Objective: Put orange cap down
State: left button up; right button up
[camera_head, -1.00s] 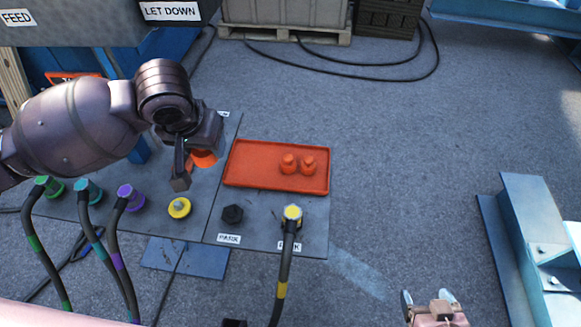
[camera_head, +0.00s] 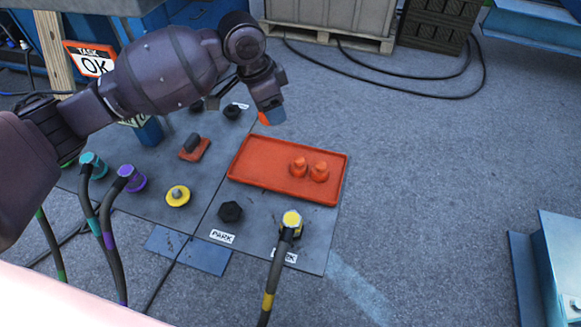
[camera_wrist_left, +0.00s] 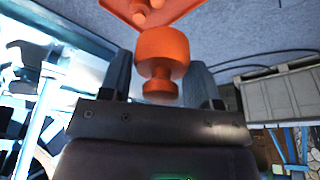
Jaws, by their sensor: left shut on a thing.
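My left gripper (camera_head: 268,112) is above the far left edge of the orange tray (camera_head: 240,175) in the head view. It is shut on an orange cap (camera_wrist_left: 163,52), which shows clearly between the fingers in the left wrist view. In the head view only a small orange part of that cap (camera_head: 264,119) shows below the gripper. Two other orange caps (camera_head: 299,167) (camera_head: 319,171) stand side by side in the right half of the tray. The tray's left half is empty. My right gripper is not in view.
A yellow-ringed socket (camera_head: 178,196), a black hex plug (camera_head: 230,211) and a yellow-topped cable connector (camera_head: 291,222) stand on the grey plate near the tray. Purple and teal cable connectors (camera_head: 130,178) (camera_head: 92,165) stand at left. The floor right of the tray is clear.

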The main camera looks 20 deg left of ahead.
pick_arm(q)
jog(key=m, duration=0.1)
jog(key=w+m, duration=0.1)
jog(key=shift+w+d+f+m+g, duration=0.1)
jog(key=shift+w+f+m+g, duration=0.2)
jog(key=shift+f+g, duration=0.1)
jog(key=w+m, duration=0.2)
jog(key=m, duration=0.2)
jog(key=g+b, duration=0.1)
jog(key=b, duration=0.3)
send_over(284, 167)
jog(key=a, duration=0.1)
jog(key=a+f+x, duration=0.1)
jog(key=a+x, duration=0.2)
jog(key=x, duration=1.1)
jog(key=shift+a+f+m+h+b, duration=0.1)
jog(key=shift+a+m+h+b, duration=0.05)
jog(key=shift+m+h+b, duration=0.15)
jog(key=shift+f, duration=0.5)
notch_tip(284, 167, down, 5)
jog(key=shift+f+b, duration=0.1)
jog(key=shift+b, duration=0.85)
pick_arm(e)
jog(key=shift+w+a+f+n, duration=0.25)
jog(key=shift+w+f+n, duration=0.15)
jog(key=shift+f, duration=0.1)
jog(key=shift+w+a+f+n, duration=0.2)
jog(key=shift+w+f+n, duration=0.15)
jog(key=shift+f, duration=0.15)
